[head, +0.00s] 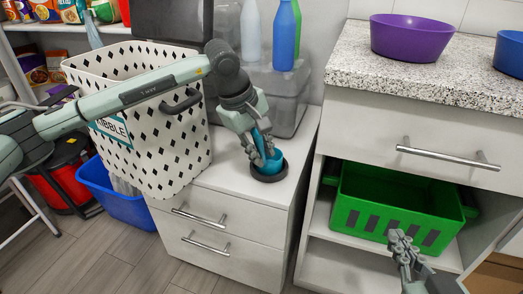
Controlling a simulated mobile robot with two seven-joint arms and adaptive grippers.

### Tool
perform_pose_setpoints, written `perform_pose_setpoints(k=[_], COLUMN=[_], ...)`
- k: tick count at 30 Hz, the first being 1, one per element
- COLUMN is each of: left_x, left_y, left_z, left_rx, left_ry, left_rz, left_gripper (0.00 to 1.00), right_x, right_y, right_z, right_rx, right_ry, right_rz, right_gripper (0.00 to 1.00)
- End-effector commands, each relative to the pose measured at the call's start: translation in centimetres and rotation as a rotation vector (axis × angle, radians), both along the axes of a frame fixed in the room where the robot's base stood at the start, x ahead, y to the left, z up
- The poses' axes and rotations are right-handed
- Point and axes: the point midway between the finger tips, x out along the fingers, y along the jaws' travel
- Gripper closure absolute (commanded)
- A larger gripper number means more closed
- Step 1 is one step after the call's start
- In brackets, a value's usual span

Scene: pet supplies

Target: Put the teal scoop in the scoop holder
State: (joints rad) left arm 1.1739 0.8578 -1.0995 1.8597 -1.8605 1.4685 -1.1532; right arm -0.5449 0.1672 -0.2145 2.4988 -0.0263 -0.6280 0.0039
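The teal scoop (268,160) is at the top of the low white cabinet, with its lower end inside the dark round scoop holder (271,178). My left gripper (265,152) points down over the holder, with its fingers around the scoop's upper part, and looks shut on it. The fingers hide part of the scoop, and I cannot tell whether its lower end rests on the holder's bottom. My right gripper (401,240) is low at the right, in front of the shelf unit and apart from the scoop. How far its fingers are apart is unclear.
A white patterned kibble bin (150,150) stands left of the holder. Grey clear boxes (275,95) with bottles (284,38) stand behind it. A green crate (385,205) sits on the right shelf, below a speckled counter (350,70) with a purple bowl (411,38).

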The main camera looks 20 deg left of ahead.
Motion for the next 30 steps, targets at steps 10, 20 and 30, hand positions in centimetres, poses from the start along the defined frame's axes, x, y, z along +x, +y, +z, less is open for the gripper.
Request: perform_pose_setpoints(k=[10, 20, 30], left_x=[0.0, -0.5, -2.5], left_y=[0.0, 0.5, 2.0], left_z=[0.0, 2.6, 9.5], left_rx=[0.0, 0.0, 0.001], left_ry=[0.0, -0.005, -0.003], left_rz=[0.0, -0.001, 0.001], left_gripper=[0.63, 0.63, 0.63], right_x=[0.0, -0.4, -1.0], right_y=[-0.1, -1.5, -2.5], right_z=[0.0, -1.7, -3.3], right_rx=[-0.001, -0.042, -0.073], right_ry=[0.003, 0.089, 0.169], right_rz=[-0.001, -0.027, -0.044], right_gripper=[1.0, 1.0, 1.0])
